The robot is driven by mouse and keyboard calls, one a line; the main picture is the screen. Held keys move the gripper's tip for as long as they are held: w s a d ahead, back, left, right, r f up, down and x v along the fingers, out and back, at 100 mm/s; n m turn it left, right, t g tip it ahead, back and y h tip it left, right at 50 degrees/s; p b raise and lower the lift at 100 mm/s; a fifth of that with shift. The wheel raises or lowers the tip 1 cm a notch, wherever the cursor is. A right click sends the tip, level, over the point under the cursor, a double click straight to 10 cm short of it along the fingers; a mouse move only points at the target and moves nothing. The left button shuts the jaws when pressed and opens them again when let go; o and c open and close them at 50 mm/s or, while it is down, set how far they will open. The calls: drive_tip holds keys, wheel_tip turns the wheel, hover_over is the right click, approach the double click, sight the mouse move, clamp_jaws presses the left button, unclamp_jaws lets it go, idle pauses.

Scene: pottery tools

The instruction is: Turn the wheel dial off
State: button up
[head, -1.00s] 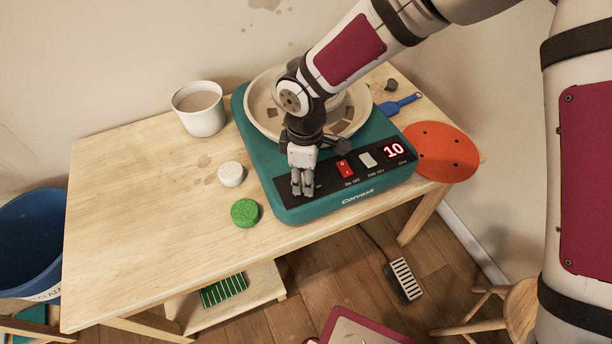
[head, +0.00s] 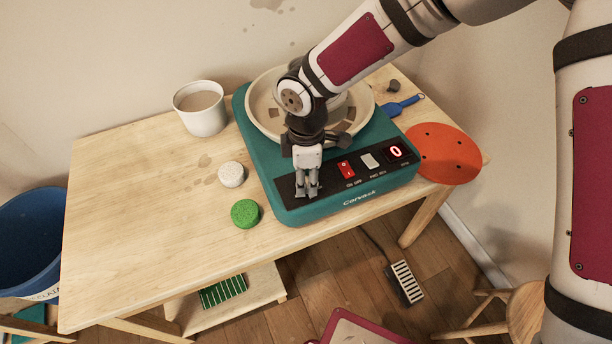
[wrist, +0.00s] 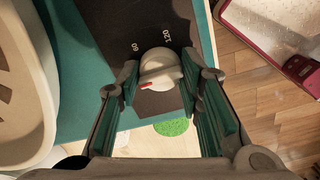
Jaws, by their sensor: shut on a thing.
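The teal pottery wheel (head: 345,207) stands on the wooden table with a black control panel on its front. The display (head: 396,151) reads 0. The wheel dial is a pale round knob (wrist: 160,68) with a red pointer mark toward the left in the wrist view; numbers are printed beside it on the panel. My gripper (head: 307,192) is shut on the dial, with one finger on each side of it. In the head view my fingers hide the dial. A red on/off switch (head: 345,169) and a pale switch (head: 369,161) sit to the right of the gripper.
A white mug (head: 201,118) stands behind left of the wheel. A white round piece (head: 231,174) and a green round sponge (head: 245,213) lie left of it. An orange disc (head: 446,155) and a blue-handled tool (head: 402,105) lie to the right. The table's left side is clear.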

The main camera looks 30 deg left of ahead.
sight(307, 179)
drive_tip(key=o, duration=1.2)
wheel_tip(307, 179, up, 12)
drive_tip(key=d+r+m+t+h+p, duration=0.1)
drive_tip(key=d+r+m, duration=0.55)
drive_tip(key=d, duration=0.55)
drive_tip(key=d+r+m+t+h+p, duration=0.1)
drive_tip(key=d+r+m, duration=0.4)
drive_tip(key=d+r, duration=0.5)
drive_tip(key=s+d+m, duration=0.4)
drive_tip(key=s+d, duration=0.1)
drive_tip(key=s+d+r+m+t+y+p, duration=0.1)
drive_tip(key=s+d+m, duration=0.3)
drive_tip(key=d, duration=0.1)
drive_tip(key=s+d+r+m+t+y+p, duration=0.1)
drive_tip(key=s+d+m, duration=0.3)
drive_tip(key=s+d, duration=0.1)
drive_tip(key=shift+s+d+r+m, duration=0.25)
drive_tip(key=shift+s+d, duration=0.1)
drive_tip(key=shift+d, duration=0.25)
